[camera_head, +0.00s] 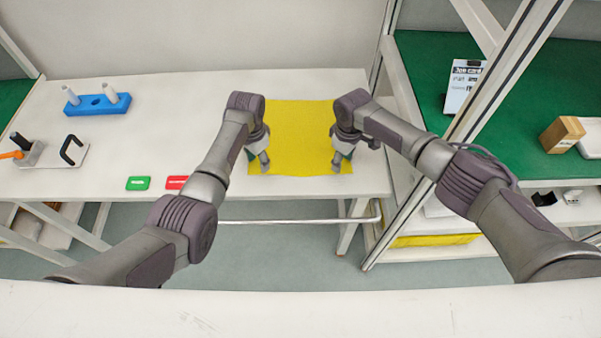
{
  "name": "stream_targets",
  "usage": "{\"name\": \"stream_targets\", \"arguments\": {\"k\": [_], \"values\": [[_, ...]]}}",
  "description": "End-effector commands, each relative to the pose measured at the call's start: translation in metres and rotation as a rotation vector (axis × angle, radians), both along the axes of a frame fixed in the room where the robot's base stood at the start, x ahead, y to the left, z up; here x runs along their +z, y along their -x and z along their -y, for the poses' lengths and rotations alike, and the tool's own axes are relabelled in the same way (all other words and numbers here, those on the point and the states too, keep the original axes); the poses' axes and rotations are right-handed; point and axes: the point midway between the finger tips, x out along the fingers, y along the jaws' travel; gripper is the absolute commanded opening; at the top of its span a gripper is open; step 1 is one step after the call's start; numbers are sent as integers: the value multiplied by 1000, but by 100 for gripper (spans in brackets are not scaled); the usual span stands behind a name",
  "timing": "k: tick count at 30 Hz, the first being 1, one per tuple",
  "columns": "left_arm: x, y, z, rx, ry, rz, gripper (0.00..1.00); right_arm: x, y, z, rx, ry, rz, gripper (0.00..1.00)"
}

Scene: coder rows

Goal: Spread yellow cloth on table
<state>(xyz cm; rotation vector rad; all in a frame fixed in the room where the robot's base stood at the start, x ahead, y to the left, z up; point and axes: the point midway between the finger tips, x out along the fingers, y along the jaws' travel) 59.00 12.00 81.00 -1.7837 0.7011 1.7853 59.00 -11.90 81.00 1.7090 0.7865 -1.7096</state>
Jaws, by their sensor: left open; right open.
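The yellow cloth (298,128) lies flat and spread on the white table (200,115), near the table's right side. Its near edge lies a little in from the table's front edge. My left gripper (262,163) is open over the cloth's near left corner. My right gripper (339,163) is open over the cloth's near right corner. Both point down. Whether the fingertips touch the cloth cannot be told. My forearms hide parts of the cloth's left and right edges.
A blue block with white pegs (97,104) stands at the back left. A black-handled fixture (70,152) is at the far left. Green (138,183) and red (176,182) tags lie left of the cloth. A metal frame post (452,140) and a green-topped shelf (520,95) stand to the right.

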Motion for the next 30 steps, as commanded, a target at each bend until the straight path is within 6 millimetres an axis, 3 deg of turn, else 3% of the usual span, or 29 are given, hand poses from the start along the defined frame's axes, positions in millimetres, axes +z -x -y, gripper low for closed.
{"name": "stream_targets", "arguments": {"k": [12,27,30], "values": [[-5,0,0,0,0,1,46,-5,0,0,0,0,0,46],[-6,1,-1,1,-1,-1,5,-6,1,1,-1,3,-3,5],[-7,1,-1,1,-2,-2,0,-7,1,2,-1,4,-3,0]]}}
